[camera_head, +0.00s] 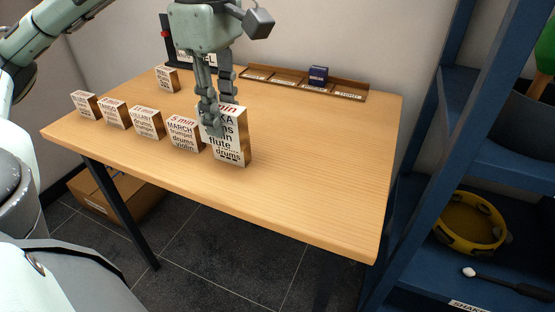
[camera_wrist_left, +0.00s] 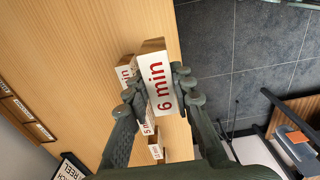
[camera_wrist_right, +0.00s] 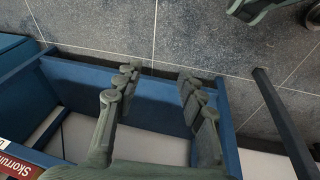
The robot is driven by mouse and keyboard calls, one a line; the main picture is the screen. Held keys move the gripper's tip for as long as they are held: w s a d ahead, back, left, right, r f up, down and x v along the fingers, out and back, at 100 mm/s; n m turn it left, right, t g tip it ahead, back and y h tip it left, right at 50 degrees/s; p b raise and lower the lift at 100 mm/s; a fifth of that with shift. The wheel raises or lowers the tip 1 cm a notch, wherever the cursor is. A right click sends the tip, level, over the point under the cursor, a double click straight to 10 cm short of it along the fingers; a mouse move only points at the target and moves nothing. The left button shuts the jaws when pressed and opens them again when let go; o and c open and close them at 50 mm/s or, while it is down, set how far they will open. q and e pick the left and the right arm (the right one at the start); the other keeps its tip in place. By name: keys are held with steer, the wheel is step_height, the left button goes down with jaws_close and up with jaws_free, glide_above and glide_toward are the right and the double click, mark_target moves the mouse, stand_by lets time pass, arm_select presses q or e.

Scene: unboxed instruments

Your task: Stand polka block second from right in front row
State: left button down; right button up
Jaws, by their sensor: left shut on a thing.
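The polka block (camera_head: 233,148) is a white-faced, wooden-sided block with a red minutes line and instrument names. My left gripper (camera_head: 218,118) is shut on it from above at the right end of the front row; I cannot tell whether its base touches the table. In the left wrist view the block (camera_wrist_left: 157,82) shows "6 min" between the fingers. The march block (camera_head: 183,133) stands just left of it. Further left in the row are a drums block (camera_head: 147,123) and smaller ones (camera_head: 115,113), (camera_head: 85,104). My right gripper (camera_wrist_right: 158,78) is open and empty, away from the table.
Another block (camera_head: 166,80) stands behind the row at the back left. A labelled wooden rack (camera_head: 350,91) with a dark blue block (camera_head: 318,75) lies along the back edge. The table's right part (camera_head: 330,150) is clear. A blue shelf (camera_head: 425,170) holds a yellow tambourine (camera_head: 471,222).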

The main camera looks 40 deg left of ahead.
arm_select(q)
steer(key=w+d+f, duration=0.1)
steer(key=w+f, duration=0.1)
steer(key=w+d+f, duration=0.2)
steer(key=w, duration=0.1)
steer(key=w+d+f, duration=0.2)
steer(key=w, duration=0.1)
steer(key=shift+w+d+f, duration=0.1)
steer(key=shift+w+d, duration=0.1)
steer(key=shift+d, duration=0.05)
step_height(320, 180, down, 3)
steer(key=shift+f, duration=0.4)
arm_select(e)
steer(key=shift+w+d+r, duration=0.1)
steer(key=shift+d+r, duration=0.05)
steer(key=shift+r, duration=0.5)
steer(key=shift+w+d+r, duration=0.1)
steer(key=shift+r, duration=0.5)
arm_select(q)
steer(key=shift+f+b, duration=0.1)
steer(key=shift+b, duration=0.25)
